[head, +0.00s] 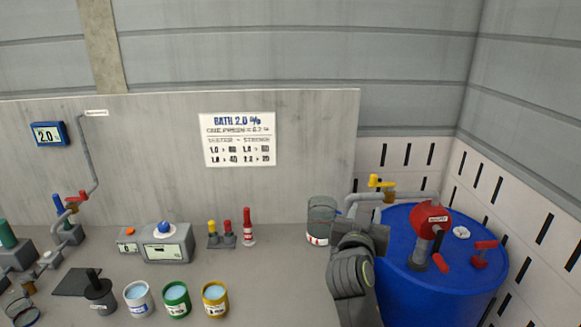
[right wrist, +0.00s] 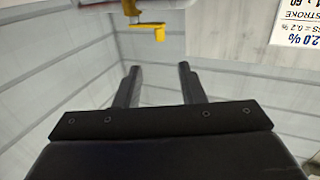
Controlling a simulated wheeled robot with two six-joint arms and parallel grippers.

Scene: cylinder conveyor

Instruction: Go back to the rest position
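My right arm comes up from the bottom of the head view, and its dark gripper (head: 361,234) is over the bench's right end, beside the blue drum. In the right wrist view the two fingers (right wrist: 158,82) stand apart with nothing visible between them. My left gripper does not show.
The blue drum (head: 440,290) carries a red pump (head: 430,222) and stands at the right. A yellow-handled tap (head: 380,182) is behind the gripper. A control box (head: 168,245) and small bottles (head: 230,235) stand behind.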

